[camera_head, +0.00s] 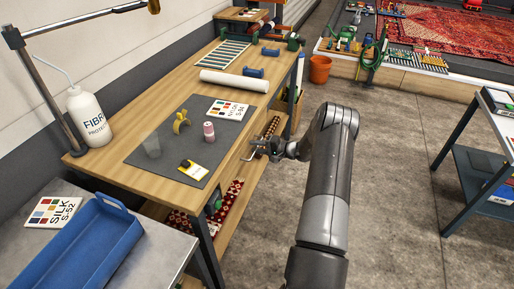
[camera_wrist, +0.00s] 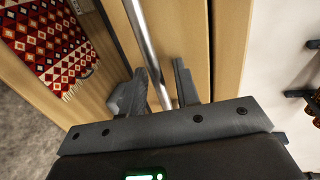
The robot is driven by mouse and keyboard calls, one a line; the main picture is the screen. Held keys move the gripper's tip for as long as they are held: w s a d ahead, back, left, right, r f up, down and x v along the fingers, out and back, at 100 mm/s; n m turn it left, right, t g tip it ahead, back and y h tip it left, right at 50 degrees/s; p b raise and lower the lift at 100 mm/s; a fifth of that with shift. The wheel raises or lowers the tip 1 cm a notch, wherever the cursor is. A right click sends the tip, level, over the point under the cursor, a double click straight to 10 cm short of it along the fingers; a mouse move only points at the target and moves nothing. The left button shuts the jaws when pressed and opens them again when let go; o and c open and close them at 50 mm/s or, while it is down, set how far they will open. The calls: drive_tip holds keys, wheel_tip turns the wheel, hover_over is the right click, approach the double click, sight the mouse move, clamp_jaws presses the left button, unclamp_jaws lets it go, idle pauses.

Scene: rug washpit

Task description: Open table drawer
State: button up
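The wooden work table (camera_head: 160,178) runs along the wall at the left in the head view. Its drawer front (camera_wrist: 184,30) is pale wood and fills the upper middle of the wrist view, with a bar handle (camera_wrist: 143,32) of shiny metal across it. My gripper (camera_head: 258,150) is at the table's front side in the head view. In the wrist view my gripper (camera_wrist: 158,72) is open, with one finger on each side of the bar.
A grey mat (camera_head: 150,150) with small items and a white roll (camera_head: 220,82) lie on the table top. A patterned red rug (camera_wrist: 50,40) lies on the lower shelf. A blue tray (camera_head: 85,250) stands at the near left. The concrete floor (camera_head: 400,150) to the right is clear.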

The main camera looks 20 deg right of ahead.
drive_tip(key=shift+c, duration=0.6)
clamp_jaws()
drive_tip(key=shift+s+d, duration=0.1)
drive_tip(key=f+v, duration=0.3)
drive_tip(key=v, duration=1.1)
drive_tip(key=s+d+f+v, duration=0.1)
drive_tip(key=f+v, duration=0.2)
drive_tip(key=v, duration=1.1)
drive_tip(key=shift+w+a, duration=0.1)
drive_tip(key=shift+o, duration=0.6)
unclamp_jaws()
drive_tip(key=v, duration=1.1)
